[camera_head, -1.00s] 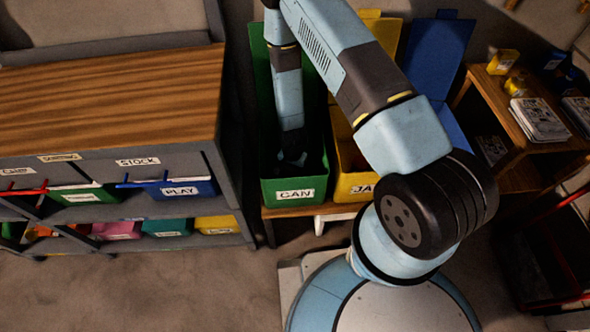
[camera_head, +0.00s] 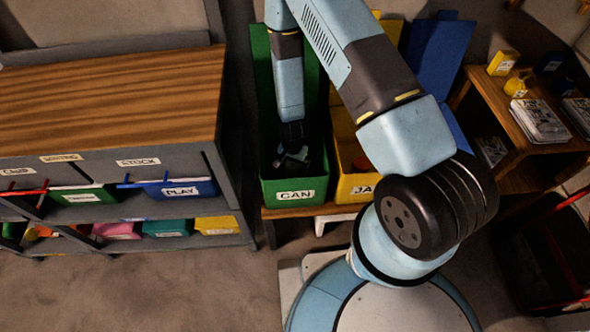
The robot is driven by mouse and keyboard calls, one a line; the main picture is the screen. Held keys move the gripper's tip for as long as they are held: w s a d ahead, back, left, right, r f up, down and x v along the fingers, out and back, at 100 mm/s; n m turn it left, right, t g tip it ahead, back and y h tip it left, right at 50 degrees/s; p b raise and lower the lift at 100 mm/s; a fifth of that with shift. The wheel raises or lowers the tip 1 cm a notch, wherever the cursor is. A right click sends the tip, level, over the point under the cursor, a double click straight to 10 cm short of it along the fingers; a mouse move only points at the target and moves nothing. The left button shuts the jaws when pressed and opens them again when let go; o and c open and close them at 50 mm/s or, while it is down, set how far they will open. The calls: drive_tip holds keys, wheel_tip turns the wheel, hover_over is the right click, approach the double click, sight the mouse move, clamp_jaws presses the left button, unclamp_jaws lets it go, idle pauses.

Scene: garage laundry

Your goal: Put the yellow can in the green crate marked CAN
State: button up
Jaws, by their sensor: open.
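The green crate marked CAN (camera_head: 294,193) stands on a low wooden bench with its tall green back panel upright. My gripper (camera_head: 292,161) points down inside this crate's mouth, in its shaded front part. It is open, though its fingers are small and dark. I see no yellow can between the fingers. The crate's floor is dark and partly hidden by my arm, so I cannot tell whether a can lies there. A small rounded yellow object (camera_head: 516,86) sits on the wooden shelf at the right; I cannot tell whether it is a can.
A yellow crate (camera_head: 357,188) marked JA… stands close on the right of the green one, partly behind my arm. A blue crate (camera_head: 438,60) is behind. The right shelf holds a yellow box (camera_head: 503,62) and papers (camera_head: 538,121). A wood-topped cabinet (camera_head: 110,95) stands left.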

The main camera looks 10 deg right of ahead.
wheel_tip(320, 180, up, 8)
drive_tip(key=shift+r, duration=0.1)
idle(0.4)
drive_tip(key=w+d+r+n+t+y, duration=0.1)
drive_tip(key=w+d+r, duration=0.15)
drive_tip(key=r, duration=1.45)
drive_tip(key=w+d+r+n+t, duration=0.15)
drive_tip(key=d+r, duration=0.25)
drive_tip(key=r, duration=1.2)
drive_tip(key=s+d+r+n+t, duration=0.1)
drive_tip(key=s+d+r, duration=0.2)
drive_tip(key=s+r, duration=0.4)
drive_tip(key=s+d+r+n+t, duration=0.1)
drive_tip(key=s+d+r, duration=0.3)
drive_tip(key=s+r, duration=0.3)
drive_tip(key=s+d+r+n+t+h, duration=0.1)
drive_tip(key=s+d+r, duration=0.2)
drive_tip(key=s+r, duration=0.4)
drive_tip(key=shift+d+r, duration=0.25)
drive_tip(key=shift+r, duration=0.3)
